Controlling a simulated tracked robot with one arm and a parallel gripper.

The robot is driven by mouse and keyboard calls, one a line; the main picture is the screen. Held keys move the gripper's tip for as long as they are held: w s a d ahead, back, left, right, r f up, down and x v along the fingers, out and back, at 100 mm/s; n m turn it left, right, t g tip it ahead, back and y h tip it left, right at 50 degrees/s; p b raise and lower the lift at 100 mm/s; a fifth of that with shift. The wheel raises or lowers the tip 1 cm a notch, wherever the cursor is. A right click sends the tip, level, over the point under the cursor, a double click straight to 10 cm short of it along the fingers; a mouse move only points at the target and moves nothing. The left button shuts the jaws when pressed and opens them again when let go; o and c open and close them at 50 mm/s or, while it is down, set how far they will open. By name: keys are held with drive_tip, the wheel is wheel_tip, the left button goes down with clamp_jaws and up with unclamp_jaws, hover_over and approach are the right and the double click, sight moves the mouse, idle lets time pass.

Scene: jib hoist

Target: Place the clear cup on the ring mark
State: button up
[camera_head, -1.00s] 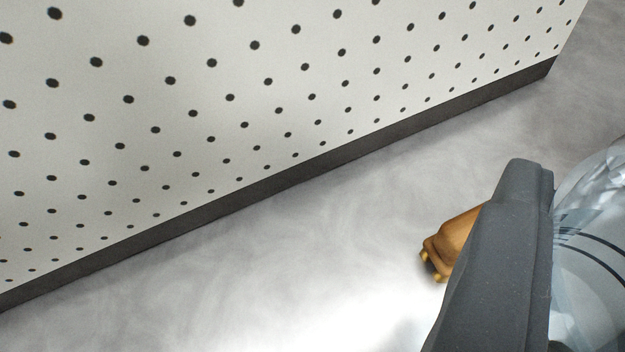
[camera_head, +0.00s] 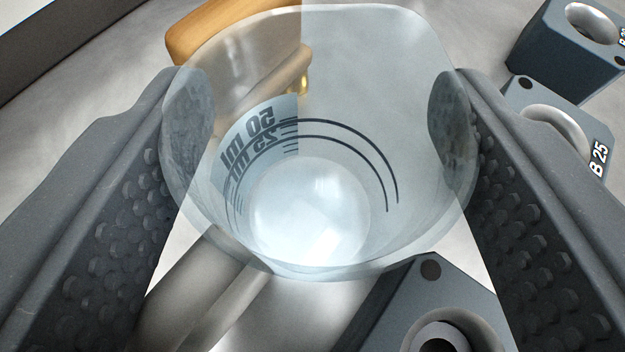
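The clear cup (camera_head: 335,235) has dark graduation lines and mirrored "50 ml" and "25 ml" lettering. My gripper (camera_head: 320,115) is shut on it, with one dark ridged finger pressed against each side of its wall. I look down into the cup at a slant, and it appears empty. Things behind it show blurred through its wall. No ring mark that I can make out is in view.
A wooden piece with brass fittings (camera_head: 220,40) lies behind the cup. A metal cylinder (camera_head: 190,290) is at lower left. Grey blocks with round holes stand at the right, one labelled "B 25" (camera_head: 599,160), another at bottom right (camera_head: 400,295).

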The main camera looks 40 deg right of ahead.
drive_tip(key=shift+f, duration=0.3)
drive_tip(key=shift+r, duration=0.1)
drive_tip(key=o, duration=1)
drive_tip(key=shift+v, duration=6.05)
